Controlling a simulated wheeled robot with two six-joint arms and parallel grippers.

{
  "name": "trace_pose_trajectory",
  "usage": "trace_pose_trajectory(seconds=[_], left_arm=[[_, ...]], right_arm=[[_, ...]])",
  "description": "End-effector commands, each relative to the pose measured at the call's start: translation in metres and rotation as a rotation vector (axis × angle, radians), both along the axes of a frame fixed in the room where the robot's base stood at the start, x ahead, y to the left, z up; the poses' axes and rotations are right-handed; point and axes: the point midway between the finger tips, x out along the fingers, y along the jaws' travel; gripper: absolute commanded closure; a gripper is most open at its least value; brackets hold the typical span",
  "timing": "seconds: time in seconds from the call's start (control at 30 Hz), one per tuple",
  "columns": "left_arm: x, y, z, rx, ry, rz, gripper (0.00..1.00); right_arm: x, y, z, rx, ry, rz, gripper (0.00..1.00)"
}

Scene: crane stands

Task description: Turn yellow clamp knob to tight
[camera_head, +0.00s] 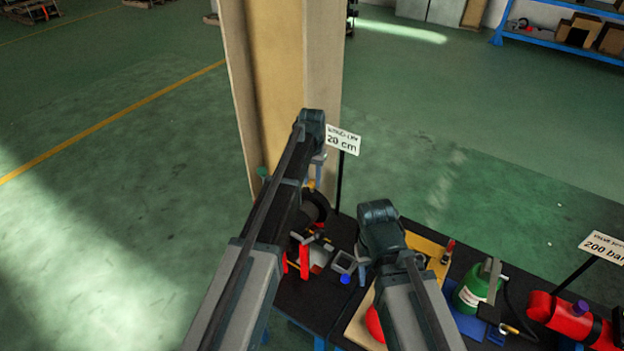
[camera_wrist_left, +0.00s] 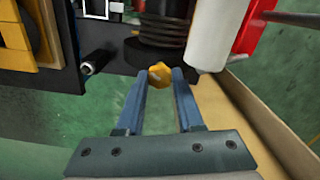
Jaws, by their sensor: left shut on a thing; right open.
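The yellow clamp knob (camera_wrist_left: 160,75) is a small lobed knob in the left wrist view, under a dark ribbed cylinder. My left gripper (camera_wrist_left: 160,84) is shut on it, with one finger on each side. In the head view a bit of yellow (camera_head: 311,184) shows just below the left gripper (camera_head: 319,166), beside a dark round part. The left arm hides much of the stand there. Any mark showing how tight the knob stands is not visible. My right gripper (camera_head: 347,265) is open over the bench, apart from the knob.
A wooden column (camera_head: 270,80) stands close behind my left gripper. A "20 cm" sign (camera_head: 343,140) is just right of it. The dark bench holds a green bottle (camera_head: 475,290), a red tool (camera_head: 570,322) and a "200 bar" sign (camera_head: 605,246).

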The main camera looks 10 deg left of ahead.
Motion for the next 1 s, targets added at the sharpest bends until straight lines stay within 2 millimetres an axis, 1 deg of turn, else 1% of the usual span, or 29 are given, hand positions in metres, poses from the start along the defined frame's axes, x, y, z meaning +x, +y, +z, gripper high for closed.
trace_pose_trajectory(seconds=[0.6, 0.8, 1.0], left_arm=[[0.0000, 0.0000, 0.0000, 0.000, 0.000, -0.577, 1.00], [0.0000, 0.0000, 0.0000, 0.000, 0.000, -0.732, 1.00], [0.0000, 0.0000, 0.0000, 0.000, 0.000, -0.846, 1.00]], right_arm=[[0.0000, 0.0000, 0.0000, 0.000, 0.000, 0.000, 0.50], [0.0000, 0.0000, 0.0000, 0.000, 0.000, 0.000, 0.50], [0.0000, 0.0000, 0.0000, 0.000, 0.000, 0.000, 0.50]])
